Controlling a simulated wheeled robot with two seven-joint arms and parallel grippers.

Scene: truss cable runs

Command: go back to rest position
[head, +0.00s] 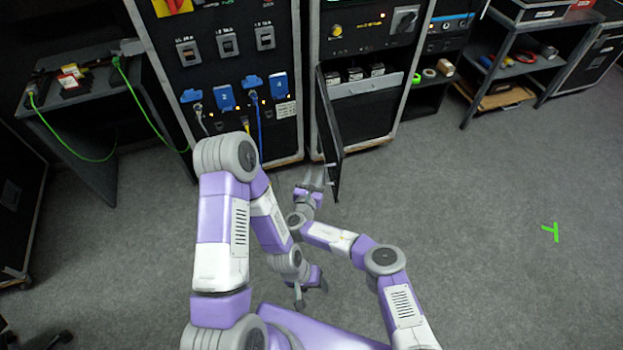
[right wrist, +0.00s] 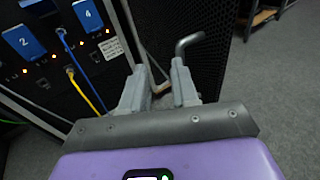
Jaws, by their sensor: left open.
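My right gripper (head: 313,174) is in front of the middle rack, just left of its open dark door (head: 329,135). In the right wrist view, its two grey fingers (right wrist: 160,88) stand apart with no object clearly held between them. A bent grey handle (right wrist: 190,42) shows by the tip of the right finger, in front of dark mesh; I cannot tell whether they touch. My left gripper (head: 311,296) is lower, above the floor close to my body. Its fingers are apart and empty.
The left rack (head: 228,80) carries blue plugs (head: 252,82) and cables near my right arm. The middle rack's open door juts toward me. A side table (head: 85,100) with a green cable stands left. A shelf (head: 510,70) stands back right.

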